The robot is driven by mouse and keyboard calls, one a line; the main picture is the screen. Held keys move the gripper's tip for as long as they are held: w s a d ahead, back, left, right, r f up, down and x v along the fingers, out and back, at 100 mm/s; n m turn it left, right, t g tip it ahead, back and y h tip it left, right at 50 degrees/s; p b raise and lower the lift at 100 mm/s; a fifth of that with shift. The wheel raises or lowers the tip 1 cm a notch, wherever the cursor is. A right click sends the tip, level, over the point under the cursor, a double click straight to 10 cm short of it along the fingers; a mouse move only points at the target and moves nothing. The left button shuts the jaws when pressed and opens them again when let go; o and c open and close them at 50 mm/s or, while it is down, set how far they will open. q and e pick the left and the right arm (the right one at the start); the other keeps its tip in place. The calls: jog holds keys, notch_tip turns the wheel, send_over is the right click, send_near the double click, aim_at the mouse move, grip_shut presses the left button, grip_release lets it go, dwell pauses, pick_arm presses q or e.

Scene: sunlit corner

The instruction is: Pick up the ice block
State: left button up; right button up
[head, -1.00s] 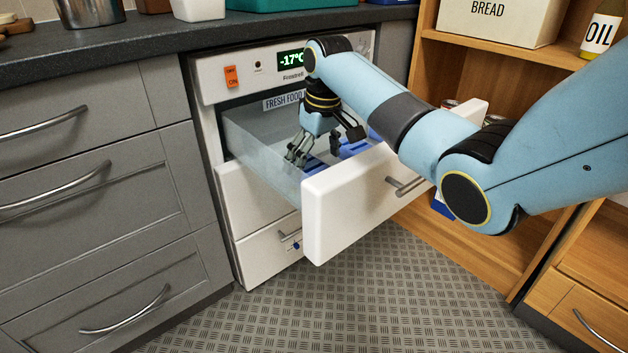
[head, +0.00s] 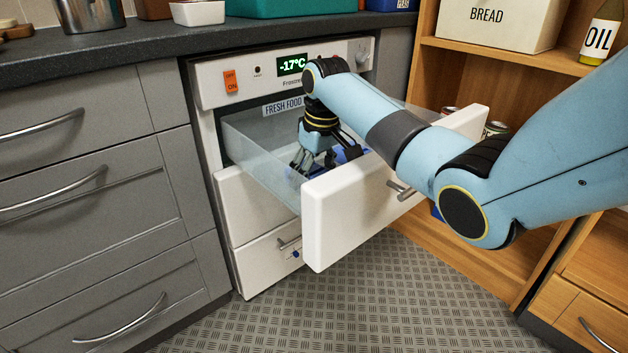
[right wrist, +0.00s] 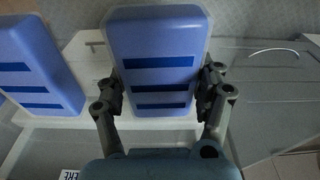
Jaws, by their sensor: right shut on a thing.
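The ice block (right wrist: 158,48) is a blue slab with rounded corners and dark blue stripes, in the right wrist view. My right gripper (right wrist: 163,84) is shut on it, with one finger against each long side. In the head view my right gripper (head: 322,158) reaches down into the open freezer drawer (head: 345,209), and its fingers and the drawer front hide most of the block. I cannot tell whether the block touches the drawer floor. A second, similar blue block (right wrist: 38,62) lies to the left in the wrist view. My left gripper is not in view.
The white freezer (head: 225,83) shows -17°C above the drawer. Grey cabinets (head: 90,185) stand on the left. A wooden shelf unit (head: 445,72) with a bread box (head: 490,17) and an oil bottle (head: 602,32) stands on the right. The patterned floor in front is clear.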

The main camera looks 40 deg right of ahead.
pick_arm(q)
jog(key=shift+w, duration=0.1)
pick_arm(e)
jog(key=shift+r, duration=0.35)
notch_tip(320, 180, up, 3)
jog(key=shift+w+r+p, duration=0.1)
jog(key=shift+r+p, duration=0.05)
jog(key=shift+p, duration=0.8)
notch_tip(320, 180, up, 9)
jog(key=p, duration=0.5)
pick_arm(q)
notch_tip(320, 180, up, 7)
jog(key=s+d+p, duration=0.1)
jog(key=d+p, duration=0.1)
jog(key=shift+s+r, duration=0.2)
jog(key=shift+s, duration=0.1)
pick_arm(e)
notch_tip(320, 180, up, 4)
send_over(312, 172)
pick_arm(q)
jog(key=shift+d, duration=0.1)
pick_arm(e)
jog(key=shift+r, duration=0.15)
jog(key=shift+d, duration=0.1)
